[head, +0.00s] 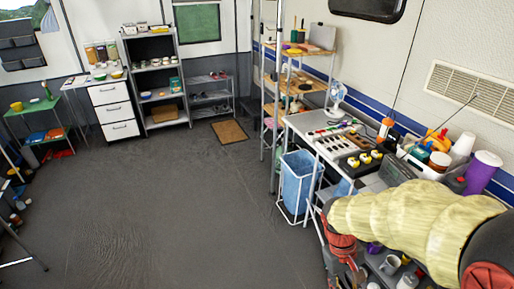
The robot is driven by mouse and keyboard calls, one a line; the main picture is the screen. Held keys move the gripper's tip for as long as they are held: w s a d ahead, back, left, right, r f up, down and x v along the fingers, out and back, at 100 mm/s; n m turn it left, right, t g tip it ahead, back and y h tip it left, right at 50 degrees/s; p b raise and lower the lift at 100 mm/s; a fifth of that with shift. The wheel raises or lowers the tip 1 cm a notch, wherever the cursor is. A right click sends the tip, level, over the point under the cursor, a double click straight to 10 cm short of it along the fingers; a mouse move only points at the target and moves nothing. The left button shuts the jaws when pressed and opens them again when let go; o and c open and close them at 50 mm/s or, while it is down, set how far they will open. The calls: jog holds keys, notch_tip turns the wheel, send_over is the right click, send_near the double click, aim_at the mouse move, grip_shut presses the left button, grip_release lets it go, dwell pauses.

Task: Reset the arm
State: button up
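My arm (415,222), with a pale yellow sleeve and red and dark joints, reaches in from the right edge at the lower right. It lies across the front of the worktop on the right. Its red joint (342,243) is at the left end of the sleeve, beside the worktop's left edge. From there the arm runs down toward the bottom of the frame. My gripper cannot be made out, so its opening and anything in it are hidden.
White drawers (115,110) and shelves stand at the back. The grey floor (150,210) is mostly clear.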

jog(key=s+a+r+t, duration=0.2)
jog(key=r, duration=0.4)
jog(key=s+a+r+m+t+y, duration=0.1)
jog(key=s+a+r+t, duration=0.1)
jog(key=r, duration=0.4)
jog(key=s+a+r+m+t+y, duration=0.1)
jog(key=s+a+r+t, duration=0.1)
jog(key=r+t, duration=0.2)
notch_tip(320, 180, up, 3)
jog(key=shift+f, duration=0.1)
jog(key=shift+d, duration=0.15)
